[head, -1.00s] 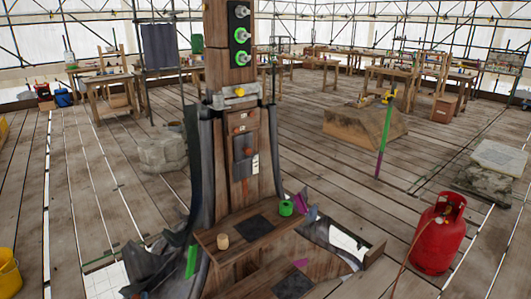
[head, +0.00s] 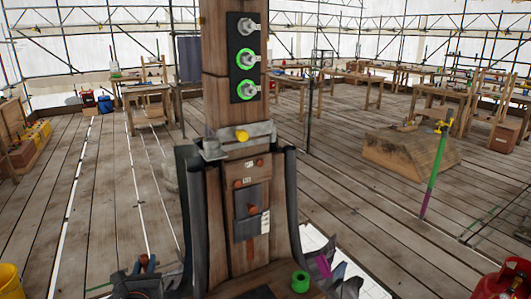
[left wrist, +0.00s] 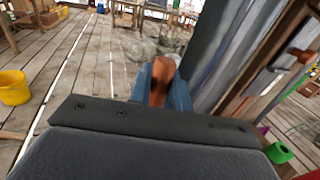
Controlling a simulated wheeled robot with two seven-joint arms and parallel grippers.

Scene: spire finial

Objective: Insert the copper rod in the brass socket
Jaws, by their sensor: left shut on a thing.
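My left gripper (head: 146,272) is at the lower left of the head view, left of the wooden column. In the left wrist view its blue fingers (left wrist: 160,95) are shut on the copper rod (left wrist: 162,72), whose rounded end sticks up between them. The rest of the rod is hidden by the gripper. A short yellow cylinder (head: 242,136), which looks like the brass socket, sits on the grey metal bracket (head: 215,146) around the column. The held rod is well below it and to its left, apart from it. My right gripper is not in view.
The column (head: 225,95) bears a black plate with green-ringed fittings (head: 247,60) above and a panel with a copper-coloured knob (head: 252,209) below. Dark sheets hang along its sides. A green ring (head: 300,281) lies at its foot. A red gas cylinder (head: 495,285) stands at right.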

